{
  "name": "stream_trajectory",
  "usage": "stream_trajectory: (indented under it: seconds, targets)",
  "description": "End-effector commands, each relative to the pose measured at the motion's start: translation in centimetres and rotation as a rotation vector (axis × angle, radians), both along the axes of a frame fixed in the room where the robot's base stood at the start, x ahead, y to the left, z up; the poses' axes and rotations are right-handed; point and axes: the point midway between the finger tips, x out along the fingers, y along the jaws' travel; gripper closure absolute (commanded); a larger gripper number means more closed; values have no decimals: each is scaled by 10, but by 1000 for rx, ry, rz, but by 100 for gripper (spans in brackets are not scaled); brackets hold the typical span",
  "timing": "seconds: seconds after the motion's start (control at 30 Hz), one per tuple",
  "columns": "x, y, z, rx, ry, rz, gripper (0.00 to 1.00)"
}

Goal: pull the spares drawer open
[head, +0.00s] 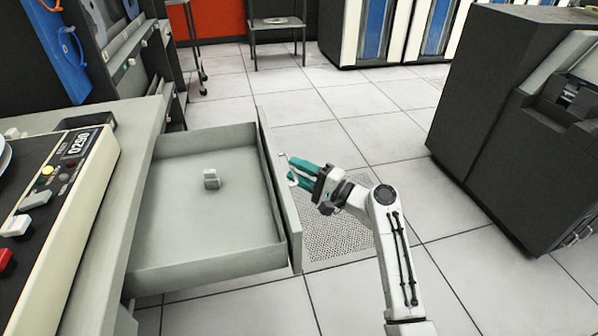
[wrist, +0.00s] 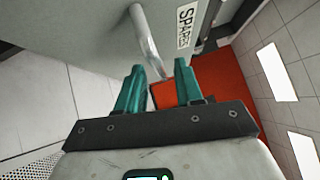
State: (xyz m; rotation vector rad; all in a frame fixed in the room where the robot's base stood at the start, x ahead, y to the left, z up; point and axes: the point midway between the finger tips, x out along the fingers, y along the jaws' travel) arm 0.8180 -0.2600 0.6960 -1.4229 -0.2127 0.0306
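The spares drawer (head: 262,200) is a grey tray pulled well out from the desk, with its inside exposed. Its front carries a pale bar handle (head: 284,160), which also shows in the wrist view (wrist: 146,38) beside a "SPARES" label (wrist: 185,27). My gripper (head: 293,172) is at the outer side of the drawer front, close to the handle. In the wrist view its two teal fingers (wrist: 159,68) are apart, with a gap between them. The handle's near end reaches toward this gap; I cannot tell whether a finger touches it.
A small grey block (head: 211,179) lies in the drawer. A console (head: 85,190) with buttons and a display sits on the desk at left. A dark machine (head: 485,120) stands at right. Tiled floor (head: 350,100) is clear between, with a perforated tile (head: 335,235) below my arm.

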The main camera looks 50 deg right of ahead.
Motion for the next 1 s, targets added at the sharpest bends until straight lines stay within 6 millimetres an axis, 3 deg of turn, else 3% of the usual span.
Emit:
stream_trajectory:
  seconds: [0.17,0.6,1.0]
  targets:
    - [-18,-4,-2,1,2,-4,64]
    - [-94,-15,-13,0,3,-4,64]
    - [-106,-16,-15,0,1,0,64]
